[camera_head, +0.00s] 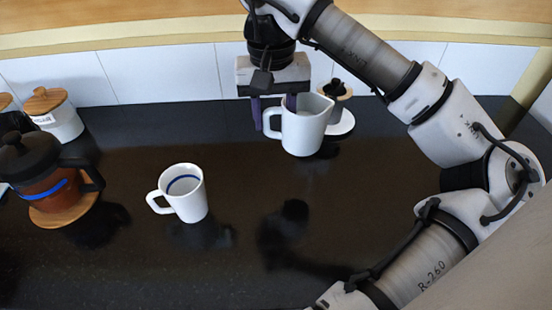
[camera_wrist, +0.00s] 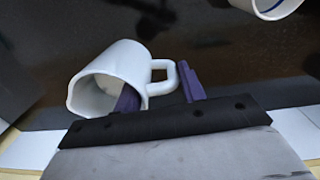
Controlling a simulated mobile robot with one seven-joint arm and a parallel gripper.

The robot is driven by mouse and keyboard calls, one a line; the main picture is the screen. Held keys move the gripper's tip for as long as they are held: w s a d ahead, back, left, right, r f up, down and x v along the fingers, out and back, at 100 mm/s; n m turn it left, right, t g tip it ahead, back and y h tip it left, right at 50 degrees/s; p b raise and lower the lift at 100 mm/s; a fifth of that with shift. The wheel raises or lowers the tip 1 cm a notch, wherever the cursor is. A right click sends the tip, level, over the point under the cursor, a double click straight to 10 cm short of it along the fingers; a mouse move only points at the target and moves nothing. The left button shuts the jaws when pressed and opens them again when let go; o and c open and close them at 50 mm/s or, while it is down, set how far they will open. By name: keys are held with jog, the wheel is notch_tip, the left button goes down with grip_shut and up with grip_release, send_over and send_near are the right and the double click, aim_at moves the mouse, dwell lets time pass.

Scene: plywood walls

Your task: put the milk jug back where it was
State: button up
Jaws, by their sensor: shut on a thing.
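The white milk jug (camera_head: 304,130) is upright at the back of the dark counter, right of centre, with its handle to the left. My gripper (camera_head: 274,115) is over it from above, shut on it at the handle side. One purple finger is inside the jug's opening and the other is outside the handle. In the wrist view the jug (camera_wrist: 108,75) shows its open mouth and handle, with the fingers (camera_wrist: 160,92) on either side of the handle. I cannot tell whether its base touches the counter.
A white saucer (camera_head: 347,124) with a wooden-lidded pot (camera_head: 336,92) is close behind the jug, to the right. A white mug (camera_head: 184,194) with a blue line stands front left. A coffee press (camera_head: 40,180) and a canister (camera_head: 56,118) are far left. The counter's middle is clear.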

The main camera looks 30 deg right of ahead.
notch_tip(320, 180, down, 12)
jog(key=shift+r+p, duration=0.15)
jog(key=shift+p, duration=0.9)
jog(key=o, duration=1.3)
notch_tip(320, 180, up, 12)
jog(key=shift+a+b, duration=0.15)
jog(key=shift+b, duration=0.9)
